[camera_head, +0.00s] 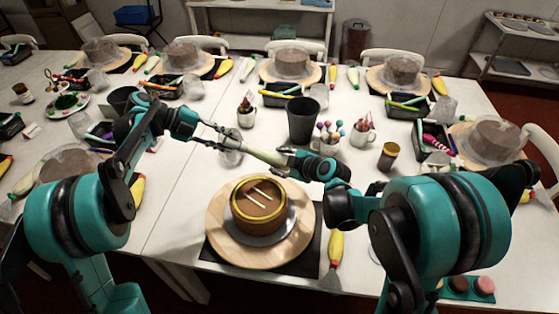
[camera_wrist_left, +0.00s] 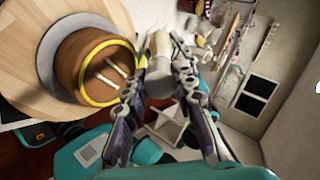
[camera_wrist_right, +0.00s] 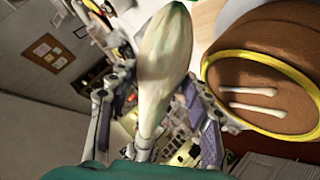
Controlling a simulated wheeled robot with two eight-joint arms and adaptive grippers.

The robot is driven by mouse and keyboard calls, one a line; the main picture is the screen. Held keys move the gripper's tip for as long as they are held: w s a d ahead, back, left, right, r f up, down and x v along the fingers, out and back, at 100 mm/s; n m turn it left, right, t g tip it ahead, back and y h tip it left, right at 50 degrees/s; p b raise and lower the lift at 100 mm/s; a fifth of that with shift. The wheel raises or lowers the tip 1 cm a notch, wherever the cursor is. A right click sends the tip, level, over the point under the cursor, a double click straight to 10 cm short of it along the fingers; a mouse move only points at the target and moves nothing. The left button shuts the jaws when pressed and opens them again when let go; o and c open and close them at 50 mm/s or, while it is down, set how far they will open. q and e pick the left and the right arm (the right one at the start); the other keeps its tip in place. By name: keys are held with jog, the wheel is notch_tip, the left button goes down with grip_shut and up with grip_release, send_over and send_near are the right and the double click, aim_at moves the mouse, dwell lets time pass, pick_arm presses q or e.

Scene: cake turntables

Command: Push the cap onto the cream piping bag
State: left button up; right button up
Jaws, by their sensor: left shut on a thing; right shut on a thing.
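The cap and bag tip appear in line. I cannot tell whether they touch or how deep the cap sits.
The brown cake (camera_head: 258,205) with a yellow ring and two white sticks stands on a round wooden turntable (camera_head: 222,243) just in front. A dark cup (camera_head: 303,122), a holder of coloured sticks (camera_head: 328,140) and a jar (camera_head: 388,156) stand behind.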

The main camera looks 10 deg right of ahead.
pick_arm(q)
jog(key=shift+d+f, duration=0.2)
jog(key=shift+d, duration=0.1)
dwell(0.7)
jog(key=o, duration=1)
jog(key=shift+o, duration=0.2)
jog(key=v, duration=1.2)
